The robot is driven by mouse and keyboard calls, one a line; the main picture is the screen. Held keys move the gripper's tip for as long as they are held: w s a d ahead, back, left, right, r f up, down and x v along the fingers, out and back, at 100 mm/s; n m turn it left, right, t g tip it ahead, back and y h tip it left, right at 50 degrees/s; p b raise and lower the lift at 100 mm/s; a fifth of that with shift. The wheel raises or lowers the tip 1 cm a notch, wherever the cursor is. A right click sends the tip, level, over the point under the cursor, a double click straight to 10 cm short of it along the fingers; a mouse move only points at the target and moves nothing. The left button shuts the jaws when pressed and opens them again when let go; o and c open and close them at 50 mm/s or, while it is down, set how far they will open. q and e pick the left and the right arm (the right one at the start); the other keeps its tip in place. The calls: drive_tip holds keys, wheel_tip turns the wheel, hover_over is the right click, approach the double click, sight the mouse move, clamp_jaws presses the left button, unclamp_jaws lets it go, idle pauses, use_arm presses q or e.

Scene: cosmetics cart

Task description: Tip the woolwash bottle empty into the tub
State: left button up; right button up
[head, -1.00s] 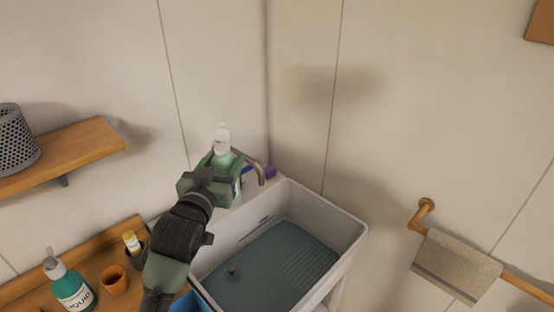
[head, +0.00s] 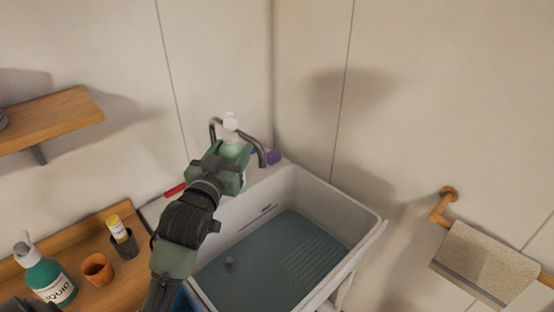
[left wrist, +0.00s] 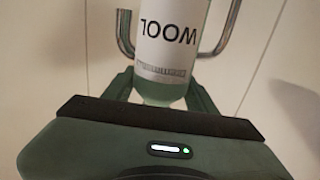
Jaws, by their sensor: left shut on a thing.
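The woolwash bottle (head: 236,152) is pale green with a white cap, and it stands about upright near the tub's back left corner. In the left wrist view the bottle (left wrist: 168,45) shows a white label reading WOOL, upside down in the picture. My left gripper (head: 227,166) is shut on the bottle's body, with a finger on each side. The tub (head: 352,204) is a white sink with a grey-green bottom, to the right of and below the gripper.
A curved metal tap (head: 262,152) stands close behind the bottle. A teal pump bottle (head: 47,278), an orange cup (head: 97,268) and a dark holder (head: 124,246) stand on a wooden top at left. A towel (head: 485,264) hangs at right.

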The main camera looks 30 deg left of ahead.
drive_tip(key=shift+w+f+b, duration=0.35)
drive_tip(key=shift+f+b, duration=0.1)
drive_tip(key=shift+f, duration=0.35)
drive_tip(key=shift+a+r, duration=0.1)
